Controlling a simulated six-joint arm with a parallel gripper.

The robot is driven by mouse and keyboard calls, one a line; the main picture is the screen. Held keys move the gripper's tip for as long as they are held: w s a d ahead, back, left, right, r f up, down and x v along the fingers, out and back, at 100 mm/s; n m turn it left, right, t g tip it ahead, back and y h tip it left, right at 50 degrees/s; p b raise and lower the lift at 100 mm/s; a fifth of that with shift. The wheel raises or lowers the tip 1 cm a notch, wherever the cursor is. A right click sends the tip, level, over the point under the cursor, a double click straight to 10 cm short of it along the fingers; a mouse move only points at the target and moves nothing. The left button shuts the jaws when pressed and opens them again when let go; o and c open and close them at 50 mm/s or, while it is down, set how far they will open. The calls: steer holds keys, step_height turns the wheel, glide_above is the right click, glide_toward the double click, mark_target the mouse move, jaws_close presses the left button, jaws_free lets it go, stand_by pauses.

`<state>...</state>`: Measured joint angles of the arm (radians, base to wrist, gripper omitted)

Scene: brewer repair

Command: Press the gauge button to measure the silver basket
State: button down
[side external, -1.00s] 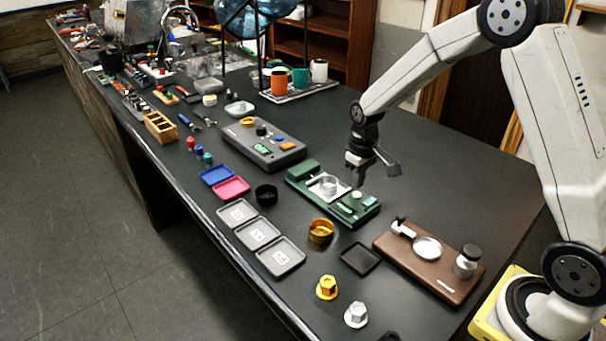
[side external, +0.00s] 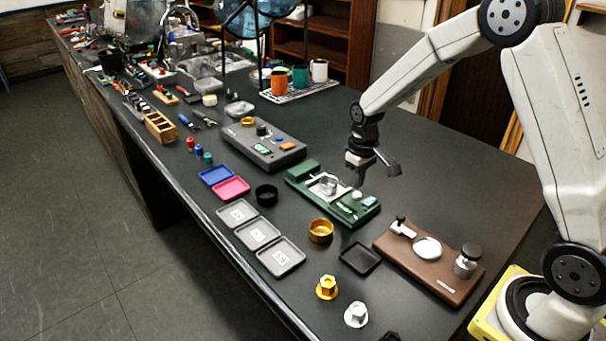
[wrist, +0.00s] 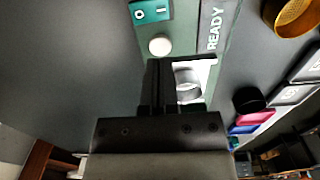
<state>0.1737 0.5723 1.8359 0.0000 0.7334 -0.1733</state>
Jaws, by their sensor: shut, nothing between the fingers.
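The green gauge (side external: 304,172) lies on the bench in the side view. The silver basket (side external: 328,182) sits on its pale plate and also shows in the wrist view (wrist: 187,84). The round white gauge button (wrist: 160,45) is on the green body, between the basket and a teal O/I switch (wrist: 151,11); it also shows in the side view (side external: 357,195). My gripper (side external: 358,182) is shut and empty, pointing down over the gauge. In the wrist view its fingertips (wrist: 158,62) appear just short of the button. I cannot tell whether they touch it.
A gold basket (side external: 320,231) and a black ring (side external: 266,194) stand near the gauge's front side. A brown board (side external: 430,262) with a silver-and-black tool lies to the right. A grey control box (side external: 264,143) is behind left. The bench behind the gauge is clear.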

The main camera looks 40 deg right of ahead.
mark_target(357, 194)
steer(key=shift+f, duration=1.25)
stand_by(0.8)
steer(key=shift+r, duration=2.2)
steer(key=shift+r, duration=3.05)
steer(key=shift+s+f, duration=0.1)
steer(key=s+a+f+t, duration=0.1)
steer(key=s+a, duration=0.1)
steer(key=s, duration=0.3)
steer(key=s+a+f, duration=0.2)
steer(key=s+a, duration=0.1)
steer(key=s, duration=0.2)
steer(key=s+a+f+t, duration=0.1)
steer(key=s+a, duration=0.1)
steer(key=s, duration=0.3)
steer(key=shift+s+a+f+t, duration=0.15)
steer(key=shift+s+a+t, duration=0.15)
steer(key=shift+s+a, duration=0.05)
